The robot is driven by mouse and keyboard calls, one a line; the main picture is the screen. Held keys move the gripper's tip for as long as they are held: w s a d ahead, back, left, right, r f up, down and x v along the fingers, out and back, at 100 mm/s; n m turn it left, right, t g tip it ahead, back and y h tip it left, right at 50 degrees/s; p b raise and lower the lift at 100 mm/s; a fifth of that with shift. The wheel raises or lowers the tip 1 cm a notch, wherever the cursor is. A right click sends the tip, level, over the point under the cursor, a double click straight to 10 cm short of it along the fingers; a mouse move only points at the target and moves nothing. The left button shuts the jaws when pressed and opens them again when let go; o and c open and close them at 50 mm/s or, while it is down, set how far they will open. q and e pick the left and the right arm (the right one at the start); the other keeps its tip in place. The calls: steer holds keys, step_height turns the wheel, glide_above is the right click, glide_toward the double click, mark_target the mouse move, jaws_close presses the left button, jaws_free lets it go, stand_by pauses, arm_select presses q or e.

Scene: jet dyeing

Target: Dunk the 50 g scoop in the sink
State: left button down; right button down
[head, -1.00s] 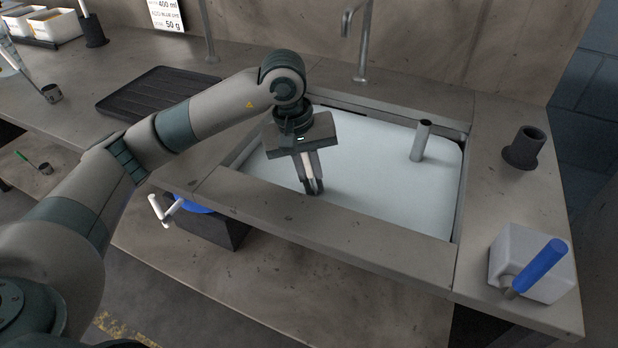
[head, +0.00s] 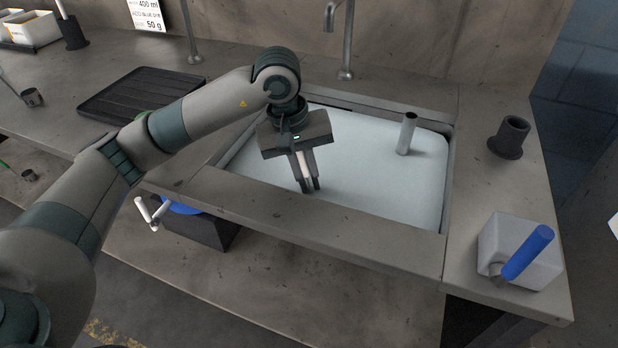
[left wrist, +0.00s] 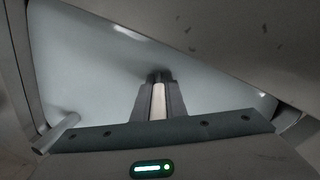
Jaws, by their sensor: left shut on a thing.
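The sink (head: 200,181) is a basin in the counter with a pale, bluish-white, water-like surface (head: 370,180). My left gripper (head: 308,188) points down over the left front part of it. It is shut on a slim cream handle, which I take to be the 50 g scoop (head: 304,166). The handle (left wrist: 158,101) also shows between the fingers in the left wrist view. The scoop's cup is hidden, and I cannot tell how far it is below the surface. My right gripper is not in view.
An upright grey pipe (head: 406,134) stands in the sink. A tap (head: 346,45) rises behind it. A dark holder (head: 510,138) and a white container with a blue handle (head: 518,256) stand on the right. A black ribbed tray (head: 145,93) lies left; another small cup (head: 32,98) is farther left.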

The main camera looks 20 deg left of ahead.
arm_select(q)
steer(key=shift+a+b, duration=0.6)
steer(key=shift+a, duration=0.8)
steer(key=shift+r, duration=0.1)
step_height(320, 180, up, 16)
steer(key=p, duration=0.6)
stand_by(0.4)
stand_by(1.1)
